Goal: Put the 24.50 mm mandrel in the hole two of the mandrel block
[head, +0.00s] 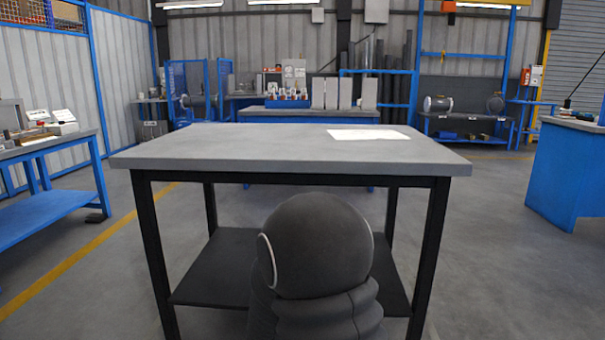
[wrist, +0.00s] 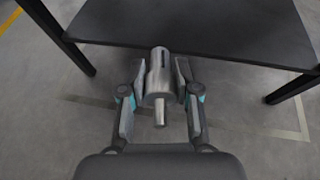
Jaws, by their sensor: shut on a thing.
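In the wrist view my gripper (wrist: 160,90) is shut on a grey metal mandrel (wrist: 158,80). The mandrel is a stepped cylinder with a dark slot in its far part and a thinner stub toward the camera. The held mandrel is in front of the table's dark lower shelf. In the head view my gripper and the mandrel do not show; only a rounded dark part of my arm is in front of the table. I cannot make out the mandrel block in either view.
A grey-topped table (head: 230,150) with black legs stands ahead, bare except for a white sheet (head: 368,134). Its lower shelf (wrist: 200,25) is empty where visible. Blue benches stand at left (head: 40,200) and right (head: 565,175). A back bench (head: 290,115) holds several items. Open floor lies between.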

